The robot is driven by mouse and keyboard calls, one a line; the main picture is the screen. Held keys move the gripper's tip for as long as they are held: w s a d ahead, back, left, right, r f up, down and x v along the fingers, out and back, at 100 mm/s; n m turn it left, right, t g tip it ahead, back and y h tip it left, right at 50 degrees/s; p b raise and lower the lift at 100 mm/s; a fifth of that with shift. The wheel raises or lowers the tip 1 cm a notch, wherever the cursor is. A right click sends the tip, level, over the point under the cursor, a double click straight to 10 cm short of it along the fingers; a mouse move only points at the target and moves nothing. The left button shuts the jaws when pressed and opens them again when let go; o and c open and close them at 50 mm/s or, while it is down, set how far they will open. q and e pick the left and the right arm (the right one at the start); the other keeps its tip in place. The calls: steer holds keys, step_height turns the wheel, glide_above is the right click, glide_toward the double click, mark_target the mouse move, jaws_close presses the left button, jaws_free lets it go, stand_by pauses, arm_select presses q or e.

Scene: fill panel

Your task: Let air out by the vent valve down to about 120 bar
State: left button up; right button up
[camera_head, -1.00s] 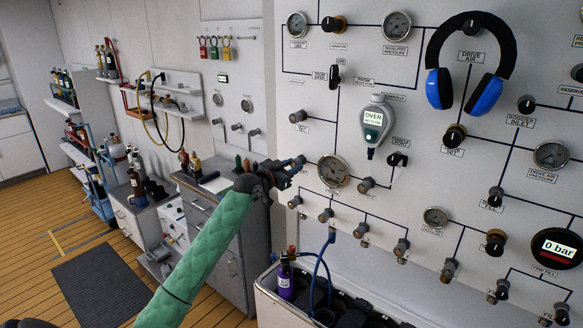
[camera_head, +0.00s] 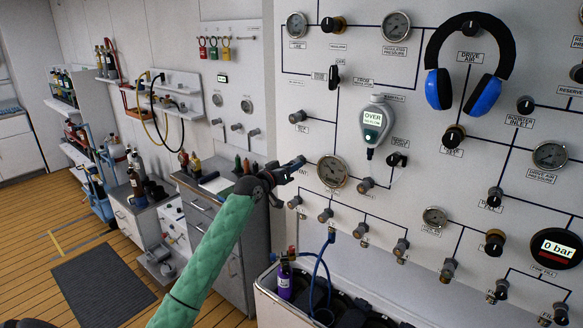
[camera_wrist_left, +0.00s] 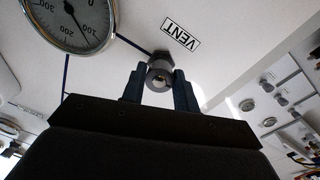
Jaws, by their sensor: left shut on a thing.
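The vent valve (camera_wrist_left: 160,73) is a small grey knob under the VENT label (camera_wrist_left: 181,33) in the left wrist view. My left gripper (camera_wrist_left: 160,88) is shut on it, with one dark finger on each side. In the head view my left gripper (camera_head: 298,164) reaches the panel from the left and hides most of the valve. A round white gauge (camera_head: 332,172) sits just right of it. The gauge also shows in the left wrist view (camera_wrist_left: 72,18), cut off by the frame; its exact reading is unclear. My right gripper is not in view.
Several small valves (camera_head: 325,215) line the panel below the gauge. A display reading OVER (camera_head: 372,120) and blue headphones (camera_head: 485,95) hang above. A display (camera_head: 557,248) reads 0 bar. A container with a purple bottle (camera_head: 285,280) and blue hose stands below.

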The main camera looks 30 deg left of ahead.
arm_select(q)
steer(key=shift+n, duration=0.4)
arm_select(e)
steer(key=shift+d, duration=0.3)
arm_select(q)
steer(key=o, duration=1)
steer(key=shift+a, duration=0.1)
steer(key=shift+c, duration=0.2)
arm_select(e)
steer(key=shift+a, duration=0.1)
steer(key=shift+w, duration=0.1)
arm_select(q)
steer(key=shift+s, duration=0.1)
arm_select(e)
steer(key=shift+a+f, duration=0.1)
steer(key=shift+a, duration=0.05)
arm_select(q)
steer(key=s+b, duration=0.3)
steer(key=s, duration=0.4)
steer(key=shift+s+a+b, duration=0.25)
steer(key=shift+a+b, duration=0.05)
steer(key=shift+a, duration=0.15)
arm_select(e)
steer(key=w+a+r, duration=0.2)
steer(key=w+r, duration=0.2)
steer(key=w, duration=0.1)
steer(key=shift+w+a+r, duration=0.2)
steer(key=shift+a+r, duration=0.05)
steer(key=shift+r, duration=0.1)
